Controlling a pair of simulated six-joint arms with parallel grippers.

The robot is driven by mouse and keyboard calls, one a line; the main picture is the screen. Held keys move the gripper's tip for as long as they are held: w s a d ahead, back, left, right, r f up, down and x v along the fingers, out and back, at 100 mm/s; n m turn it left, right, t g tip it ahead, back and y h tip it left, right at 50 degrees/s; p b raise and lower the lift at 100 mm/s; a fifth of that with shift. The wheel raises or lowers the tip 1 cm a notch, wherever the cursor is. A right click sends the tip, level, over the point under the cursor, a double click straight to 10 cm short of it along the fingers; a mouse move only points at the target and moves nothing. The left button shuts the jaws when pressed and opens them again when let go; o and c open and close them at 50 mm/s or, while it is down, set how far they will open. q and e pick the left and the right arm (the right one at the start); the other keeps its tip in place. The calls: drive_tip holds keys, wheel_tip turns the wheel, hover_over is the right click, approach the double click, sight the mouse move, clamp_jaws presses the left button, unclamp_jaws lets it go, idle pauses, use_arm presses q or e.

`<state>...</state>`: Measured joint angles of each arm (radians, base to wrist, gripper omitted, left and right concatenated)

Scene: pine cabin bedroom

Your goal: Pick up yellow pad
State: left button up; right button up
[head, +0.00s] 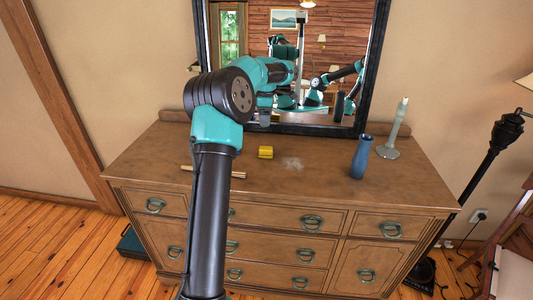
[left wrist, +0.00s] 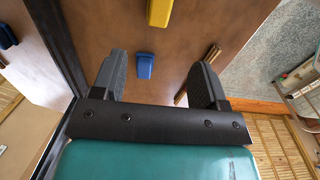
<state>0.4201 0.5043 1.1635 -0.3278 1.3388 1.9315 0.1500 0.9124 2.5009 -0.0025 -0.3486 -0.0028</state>
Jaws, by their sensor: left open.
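The yellow pad (head: 265,152) lies on the dresser top in front of the mirror, just right of my left arm. It also shows at the top edge of the left wrist view (left wrist: 159,12), partly cut off. My left gripper (left wrist: 158,80) is open, with nothing held between its fingers. The pad lies beyond the fingertips, apart from them. In the head view my arm reaches over the dresser, and its links largely hide the gripper. My right gripper is not directly in view.
A small blue object (left wrist: 144,66) shows between the fingers; my arm partly hides it in the head view. A wooden stick (head: 200,170) lies left. A blue vase (head: 361,158) and pale candlestick (head: 391,140) stand right. The mirror (head: 330,128) rises behind.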

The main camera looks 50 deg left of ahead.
use_arm(q)
approach(266, 148)
wheel_tip(266, 148, down, 5)
drive_tip(key=shift+a+f, duration=0.1)
drive_tip(key=shift+f, duration=0.05)
drive_tip(key=shift+f, duration=0.1)
drive_tip(key=shift+f, duration=2.55)
drive_tip(key=shift+c, duration=0.4)
drive_tip(key=c, duration=0.9)
